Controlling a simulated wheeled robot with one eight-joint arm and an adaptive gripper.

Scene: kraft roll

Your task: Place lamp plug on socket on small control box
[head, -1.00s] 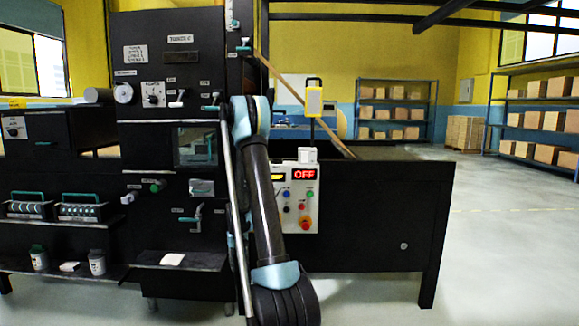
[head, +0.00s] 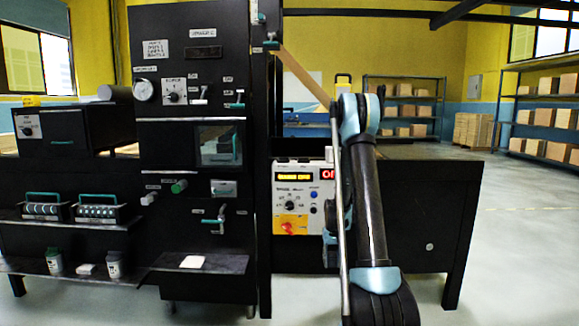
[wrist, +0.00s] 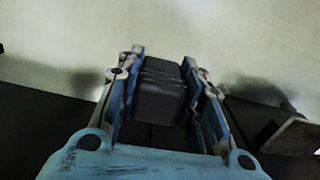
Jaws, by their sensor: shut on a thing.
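The small control box (head: 292,225) is white, with a lit display, knobs and an orange-yellow panel with a red button. It hangs at the front of the dark bench, and my arm hides its right side. I cannot make out the socket on it. In the wrist view my gripper (wrist: 165,78) is shut on a dark grey block, which looks like the lamp plug (wrist: 158,98), held between its blue fingers. In the head view the gripper and plug are mostly hidden behind my arm. The lamp is largely hidden too; only a dark frame shows above the arm.
A tall black machine panel (head: 190,60) with knobs, handles and a small window stands left of the box. The black bench (head: 420,215) extends right. Shelves with cartons (head: 540,115) stand far behind. Open floor (head: 525,230) lies at the right.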

